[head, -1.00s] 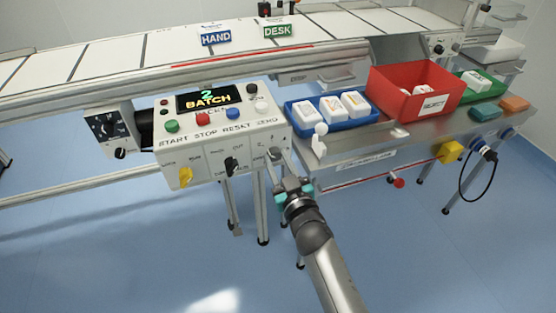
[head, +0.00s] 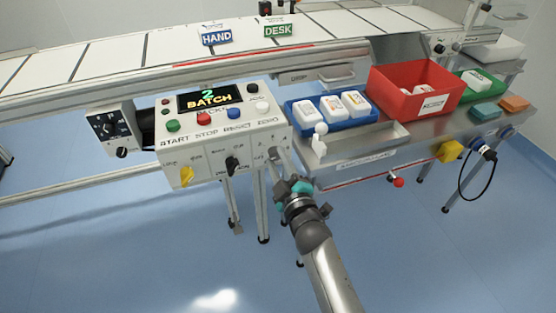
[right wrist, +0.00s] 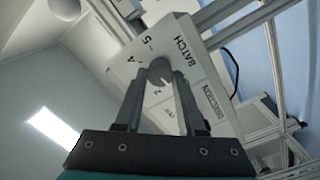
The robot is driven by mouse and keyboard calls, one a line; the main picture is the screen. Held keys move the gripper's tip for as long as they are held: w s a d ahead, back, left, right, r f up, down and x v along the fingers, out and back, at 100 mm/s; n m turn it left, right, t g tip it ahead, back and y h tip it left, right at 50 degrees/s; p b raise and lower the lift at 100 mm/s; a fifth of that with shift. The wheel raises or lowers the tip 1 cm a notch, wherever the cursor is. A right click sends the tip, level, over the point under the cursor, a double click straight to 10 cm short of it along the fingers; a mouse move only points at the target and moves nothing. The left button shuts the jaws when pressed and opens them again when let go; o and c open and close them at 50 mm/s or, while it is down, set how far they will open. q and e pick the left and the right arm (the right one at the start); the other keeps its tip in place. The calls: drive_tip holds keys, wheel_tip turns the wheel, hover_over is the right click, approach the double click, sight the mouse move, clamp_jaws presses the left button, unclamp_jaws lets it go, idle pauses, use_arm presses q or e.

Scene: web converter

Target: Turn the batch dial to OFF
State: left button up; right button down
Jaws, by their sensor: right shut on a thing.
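The control box (head: 222,127) has a lit display (head: 208,99) reading "2 BATCH". My right gripper (head: 272,155) reaches the right end of the box's front from below. In the right wrist view its fingers (right wrist: 160,80) are shut on the round grey batch dial (right wrist: 160,68), with "BATCH" printed beside it. The numbers 4 and 5 show around the dial; other marks are partly hidden by the fingers. I cannot tell exactly where the dial points. My left gripper is not in view.
A yellow knob (head: 186,176) and a black knob (head: 232,164) sit left of the gripper on the box front. Coloured buttons line its top. A blue tray (head: 294,117) and a red bin (head: 402,106) stand to the right. Open floor lies below.

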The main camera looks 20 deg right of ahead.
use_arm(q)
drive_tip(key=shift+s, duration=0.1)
use_arm(e)
drive_tip(key=shift+r+n, duration=0.1)
drive_tip(key=shift+n, duration=0.4)
drive_tip(key=c, duration=0.5)
unclamp_jaws()
